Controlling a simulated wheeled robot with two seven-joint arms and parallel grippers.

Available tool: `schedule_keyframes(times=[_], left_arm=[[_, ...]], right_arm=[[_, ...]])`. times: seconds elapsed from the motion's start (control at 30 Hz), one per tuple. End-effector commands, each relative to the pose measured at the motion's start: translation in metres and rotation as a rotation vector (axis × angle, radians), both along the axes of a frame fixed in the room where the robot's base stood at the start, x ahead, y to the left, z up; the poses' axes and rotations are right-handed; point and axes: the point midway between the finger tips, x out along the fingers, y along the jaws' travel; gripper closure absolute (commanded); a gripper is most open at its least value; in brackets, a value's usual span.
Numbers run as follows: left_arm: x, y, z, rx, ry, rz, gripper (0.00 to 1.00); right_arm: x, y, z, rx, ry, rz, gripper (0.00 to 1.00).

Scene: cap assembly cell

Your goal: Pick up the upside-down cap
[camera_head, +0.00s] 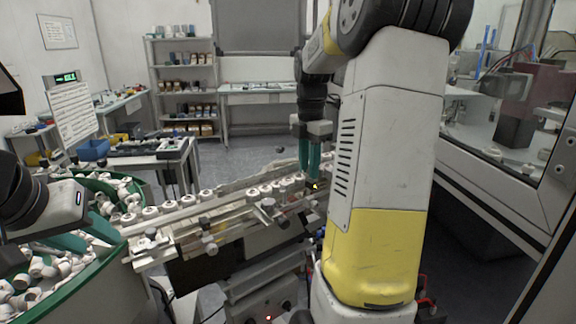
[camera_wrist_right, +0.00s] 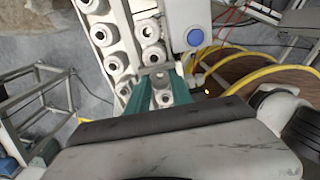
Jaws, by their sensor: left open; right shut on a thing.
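White caps stand in a row on the conveyor track (camera_head: 185,215) in the head view. In the right wrist view, several caps (camera_wrist_right: 113,65) sit along the track, with dark round openings or centres showing. My right gripper (camera_head: 309,172) points down over the far end of the track. Its green fingers are closed around a white cap (camera_wrist_right: 161,80), which shows between them in the right wrist view. The fingers hide part of this cap, and I cannot tell if it is lifted clear. My left gripper (camera_head: 65,205) is open at the left, over the feeder bowl.
The green-rimmed feeder bowl (camera_head: 95,277) holds many loose white parts at the left. Fixtures and knobs (camera_head: 210,245) stick out along the track's front side. A glass-walled machine (camera_head: 505,110) stands at the right. Shelves (camera_head: 187,85) and a bench stand behind.

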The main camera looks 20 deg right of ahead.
Motion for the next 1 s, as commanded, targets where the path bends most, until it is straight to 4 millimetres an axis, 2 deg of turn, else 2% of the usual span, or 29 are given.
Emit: schedule_keyframes(times=[1.0], left_arm=[[0.0, 0.0, 0.0, 0.0, 0.0, 0.0, 0.59]], right_arm=[[0.001, 0.0, 0.056, -0.001, -0.001, 0.0, 0.88]])
